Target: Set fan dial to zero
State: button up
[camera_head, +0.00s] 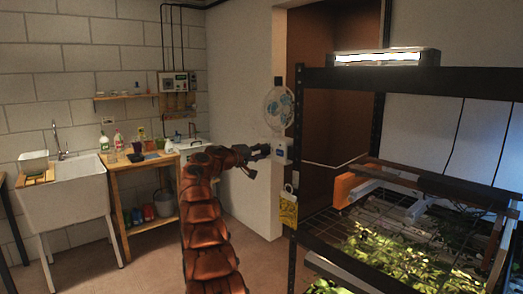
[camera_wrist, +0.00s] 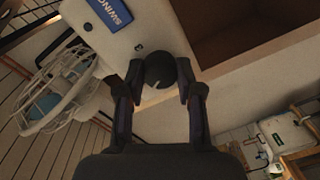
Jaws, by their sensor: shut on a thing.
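The fan dial (camera_wrist: 160,68) is a dark round knob with a small pale mark on its lower edge, in the wrist view. It sits on the front of a white fan housing (camera_wrist: 128,38) that bears a blue label. My gripper (camera_wrist: 157,92) is closed around the dial, one dark finger on each side. In the head view my gripper (camera_head: 262,152) reaches the white housing (camera_head: 281,154) below the round fan cage (camera_head: 278,107). The dial is hidden there. Any scale marks around the dial cannot be read.
The fan is fixed on the dark post of the seedling rack (camera_head: 372,82), with a yellow tag (camera_head: 289,208) hanging lower down. Plants (camera_head: 395,252) fill the rack's lower shelf. A sink (camera_head: 68,190) and a wooden bench (camera_head: 130,167) stand at the left.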

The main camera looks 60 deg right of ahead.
jog(key=n+p, duration=0.7)
jog(key=n, duration=0.1)
jog(key=shift+r+g, duration=0.15)
jog(key=shift+g, duration=0.15)
jog(key=shift+w+n+p, duration=0.1)
jog(key=shift+n+p, duration=0.3)
jog(key=shift+n, duration=0.1)
jog(key=o, duration=1.2)
jog(key=shift+c, duration=0.2)
jog(key=v, duration=1.2)
